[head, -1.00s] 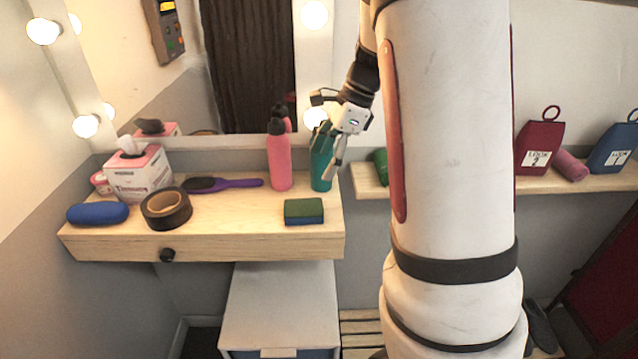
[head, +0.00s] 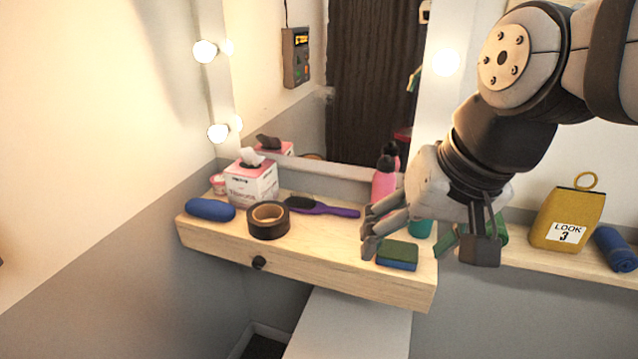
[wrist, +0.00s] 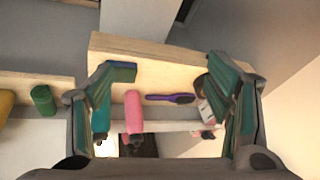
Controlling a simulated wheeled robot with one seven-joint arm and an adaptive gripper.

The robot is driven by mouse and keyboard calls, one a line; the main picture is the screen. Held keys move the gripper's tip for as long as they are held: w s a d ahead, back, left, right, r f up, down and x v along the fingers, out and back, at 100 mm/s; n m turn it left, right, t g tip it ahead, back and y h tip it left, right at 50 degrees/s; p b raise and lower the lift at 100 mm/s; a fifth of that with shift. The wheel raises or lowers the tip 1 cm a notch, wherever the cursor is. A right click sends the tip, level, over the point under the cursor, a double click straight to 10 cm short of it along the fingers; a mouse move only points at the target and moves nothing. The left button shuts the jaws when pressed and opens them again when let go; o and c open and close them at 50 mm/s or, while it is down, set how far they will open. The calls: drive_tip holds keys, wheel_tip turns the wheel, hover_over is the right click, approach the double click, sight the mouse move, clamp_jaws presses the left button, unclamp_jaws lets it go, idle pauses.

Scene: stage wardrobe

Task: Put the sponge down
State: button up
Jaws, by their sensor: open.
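The sponge (head: 397,255), green on top and blue below, lies flat at the right front of the wooden dressing shelf (head: 330,262). In the wrist view the sponge (wrist: 122,72) shows beside the left finger, partly behind it. My gripper (head: 372,228) is open and empty in the head view, left of and a little above the sponge. Its fingers also show spread wide in the wrist view (wrist: 168,105). I cannot tell whether a finger touches the sponge.
On the shelf are a blue case (head: 210,209), black tape roll (head: 268,221), tissue box (head: 250,183), purple hairbrush (head: 325,208), pink bottle (head: 383,185) and teal bottle (head: 420,228). A yellow bag (head: 563,218) and blue roll (head: 615,249) are on the right shelf.

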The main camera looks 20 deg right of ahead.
drive_tip(key=s+n, duration=0.1)
drive_tip(key=n, duration=0.1)
drive_tip(key=s+n+h, duration=0.1)
drive_tip(key=shift+s+a+t, duration=0.3)
drive_tip(key=shift+s+t, duration=0.05)
drive_tip(key=shift+t, duration=0.05)
drive_tip(key=shift+s, duration=0.3)
idle(0.7)
